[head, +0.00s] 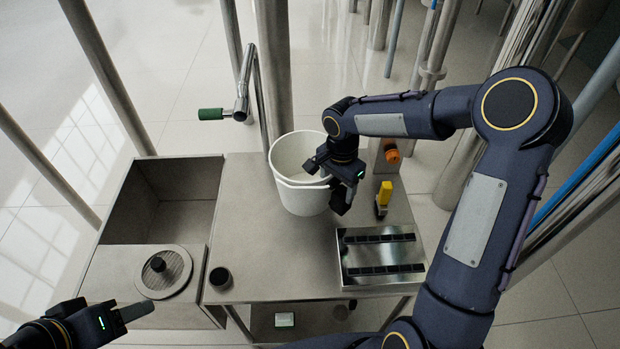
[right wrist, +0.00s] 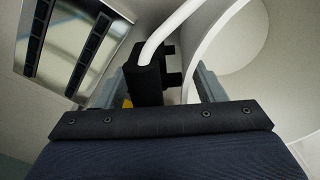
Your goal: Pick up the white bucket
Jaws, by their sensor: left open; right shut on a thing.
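The white bucket (head: 300,200) stands upright on the steel table, open at the top. In the right wrist view its pale wall and rim (right wrist: 205,45) fill the right side, and its white handle (right wrist: 170,28) runs into a black grip (right wrist: 150,72). My right gripper (head: 338,180) is at the bucket's right side, over the rim. It is shut on the handle at the black grip, between the grey fingers; its arm hides part of the rim. My left gripper (head: 128,316) is open and empty at the lower left, away from the bucket.
A steel plate with black strips (head: 382,258) lies right of the bucket. A yellow-handled part (head: 384,194) and an orange knob (head: 392,156) are nearby. A round lid (head: 163,272), an open steel bin (head: 165,200) and a small black cup (head: 220,278) are at left. A green-handled pipe (head: 211,114) stands behind.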

